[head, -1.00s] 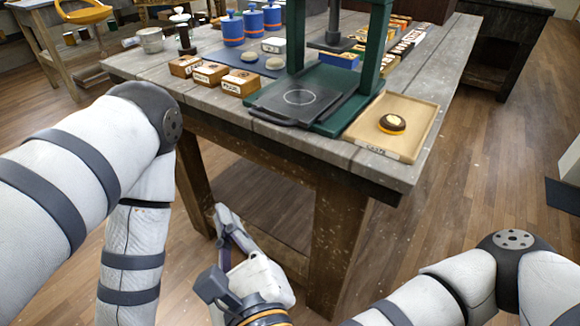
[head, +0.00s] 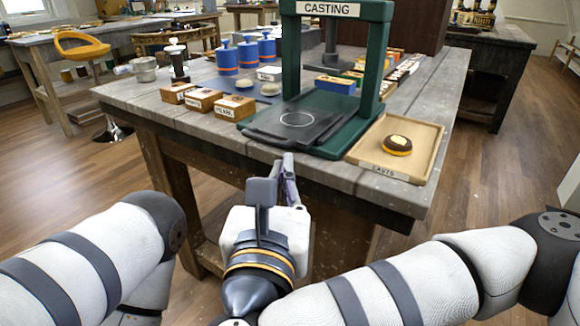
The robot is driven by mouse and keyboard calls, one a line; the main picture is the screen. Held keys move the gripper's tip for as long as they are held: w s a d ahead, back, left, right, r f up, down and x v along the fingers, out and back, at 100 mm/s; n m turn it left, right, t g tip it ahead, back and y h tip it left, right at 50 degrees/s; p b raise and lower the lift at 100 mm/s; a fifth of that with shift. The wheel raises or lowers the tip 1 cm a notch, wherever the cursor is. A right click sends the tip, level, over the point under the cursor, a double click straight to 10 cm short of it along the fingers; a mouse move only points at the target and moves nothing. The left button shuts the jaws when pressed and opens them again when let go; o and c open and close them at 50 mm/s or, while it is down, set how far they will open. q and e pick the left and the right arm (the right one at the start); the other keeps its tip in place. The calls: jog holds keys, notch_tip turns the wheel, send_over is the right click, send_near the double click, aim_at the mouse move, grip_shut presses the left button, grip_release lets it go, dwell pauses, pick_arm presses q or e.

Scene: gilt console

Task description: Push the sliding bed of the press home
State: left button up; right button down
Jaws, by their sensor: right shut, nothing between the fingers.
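The press is a dark green frame (head: 376,60) with a "CASTING" sign, standing on the bench. Its sliding bed (head: 325,122) is a dark grey plate with a pale circle. The bed sticks out of the frame toward me, past the left front of the green base (head: 345,143), with a handle along its near edge. My right gripper (head: 287,165) is shut and empty. It points at the bench's front edge, just in front of and below the bed in the picture, apparently not touching it. My left gripper is out of view; only my left arm shows.
A wooden tray (head: 425,150) holding a dark and yellow round piece (head: 397,145) stands right of the press. Small wooden boxes (head: 203,100) stand left. Blue canisters (head: 247,55) and a blue block (head: 336,84) stand farther back. The bench's front edge (head: 200,128) lies before my gripper.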

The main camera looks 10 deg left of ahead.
aim_at(301, 145)
jog(key=w, duration=0.1)
jog(key=w+p, duration=0.1)
jog(key=w, duration=0.1)
jog(key=shift+w+a+r, duration=0.2)
jog(key=shift+w, duration=0.4)
jog(key=w, duration=0.1)
jog(key=w+d, duration=0.1)
jog(key=w, duration=0.2)
jog(key=shift+w+d+f+b, duration=0.1)
jog(key=shift+w+d+b, duration=0.15)
jog(key=shift+b, duration=0.15)
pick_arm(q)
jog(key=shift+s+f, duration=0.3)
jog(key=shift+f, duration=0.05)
pick_arm(e)
jog(key=shift+s, duration=0.1)
